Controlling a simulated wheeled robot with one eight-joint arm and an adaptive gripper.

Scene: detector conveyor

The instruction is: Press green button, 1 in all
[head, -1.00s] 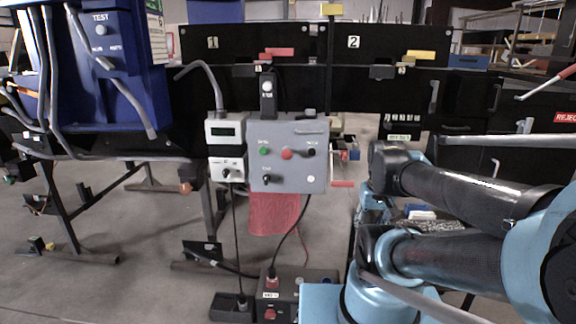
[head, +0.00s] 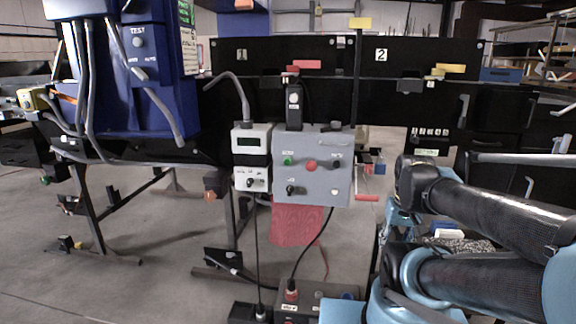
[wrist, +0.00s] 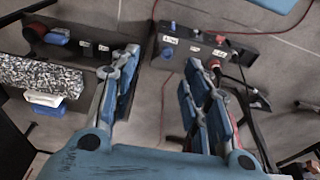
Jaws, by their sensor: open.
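The green button (head: 288,160) is on the upper left of a grey control panel (head: 338,181) in the head view. A red button (head: 311,166) is to its right, and a black knob sits below it. My gripper (wrist: 160,76) is open and empty in the wrist view, pointing down over the floor and dark boxes. In the head view my arm is right of the panel, and its fingers are mostly hidden around the lower arm. The gripper is apart from the green button, which I cannot make out in the wrist view.
A white display unit (head: 251,142) adjoins the panel's left side. A blue cabinet (head: 120,90) with hanging cables is at the left. A dark box with knobs (wrist: 210,48) is below, with cables near it. A patterned block (wrist: 40,78) lies at the wrist view's left.

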